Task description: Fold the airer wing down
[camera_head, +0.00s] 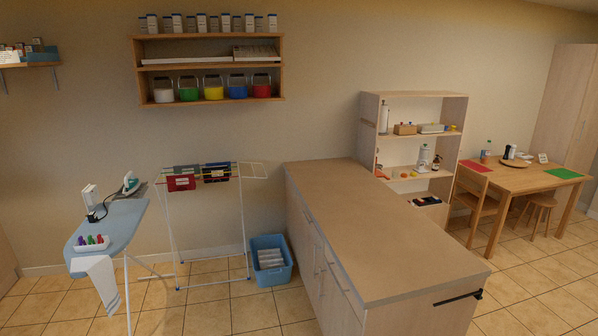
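The airer (242,222) is a white wire frame standing on the tiled floor against the back wall, left of the counter. A red cloth (181,183) and dark blue cloths hang over its top rails. Its right wing (254,171) sticks out roughly level from the top, toward the counter. The left end of its top lies near the iron, and I cannot tell whether a second wing is there. Neither of my grippers is in view.
An ironing board (118,222) with an iron (131,183) stands left of the airer. A blue crate (271,262) sits on the floor at its right. The long counter (385,235) fills the middle. Floor in front of the airer is clear.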

